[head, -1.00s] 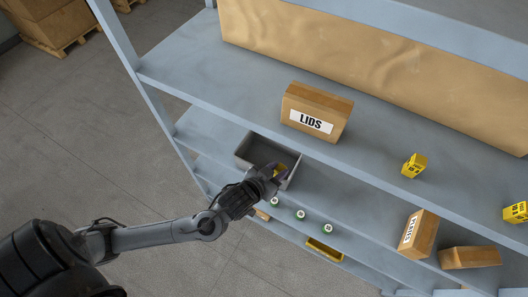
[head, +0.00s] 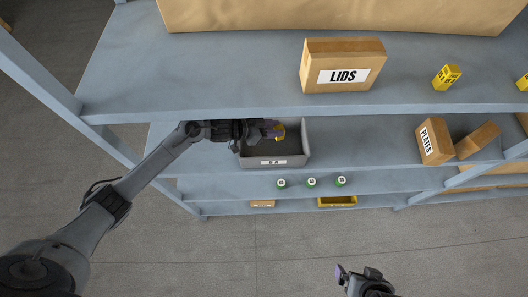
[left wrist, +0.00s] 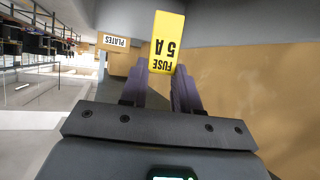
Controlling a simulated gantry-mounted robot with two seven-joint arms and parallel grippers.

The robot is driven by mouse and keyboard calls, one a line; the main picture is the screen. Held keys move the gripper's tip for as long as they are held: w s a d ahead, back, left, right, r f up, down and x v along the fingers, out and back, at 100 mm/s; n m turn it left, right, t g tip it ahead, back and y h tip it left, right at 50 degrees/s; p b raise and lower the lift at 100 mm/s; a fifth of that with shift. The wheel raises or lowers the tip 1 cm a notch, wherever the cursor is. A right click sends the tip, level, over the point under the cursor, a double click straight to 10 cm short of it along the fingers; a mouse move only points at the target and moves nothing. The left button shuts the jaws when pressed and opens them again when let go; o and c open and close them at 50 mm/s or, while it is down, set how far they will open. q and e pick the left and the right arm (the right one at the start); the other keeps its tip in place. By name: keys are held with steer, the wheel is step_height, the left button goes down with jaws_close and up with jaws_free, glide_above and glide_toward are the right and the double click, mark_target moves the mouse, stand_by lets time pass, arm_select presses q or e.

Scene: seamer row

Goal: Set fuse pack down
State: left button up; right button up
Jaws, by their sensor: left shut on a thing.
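My left gripper (head: 272,130) is shut on a yellow fuse pack (head: 279,132). It holds the pack over the open grey bin (head: 303,142), at the bin's back part; whether the pack touches the bin is unclear. In the left wrist view the pack (left wrist: 166,42) reads "FUSE 5 A", upside down, and sits at the fingertips (left wrist: 160,72). The grey bin stands on the second shelf and has a small label on its front. My right gripper (head: 343,273) shows at the bottom edge, away from the shelves; its opening is unclear.
The upper shelf (head: 200,80) overhangs just behind the left gripper. It bears a LIDS box (head: 315,70) and yellow packs (head: 447,76). A PLATES box (head: 436,140) is to the bin's right.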

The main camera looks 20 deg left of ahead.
arm_select(q)
step_height(320, 180, down, 2)
steer(key=a+m+g+h+b, duration=0.1)
steer(key=m+b, duration=0.1)
steer(key=m+g+h, duration=0.1)
steer(key=m+g, duration=0.1)
glide_above(267, 149)
steer(key=shift+a+f, duration=0.1)
steer(key=shift+f, duration=2.75)
arm_select(e)
step_height(267, 149, down, 4)
steer(key=shift+s+r, duration=0.1)
steer(key=shift+r, duration=0.15)
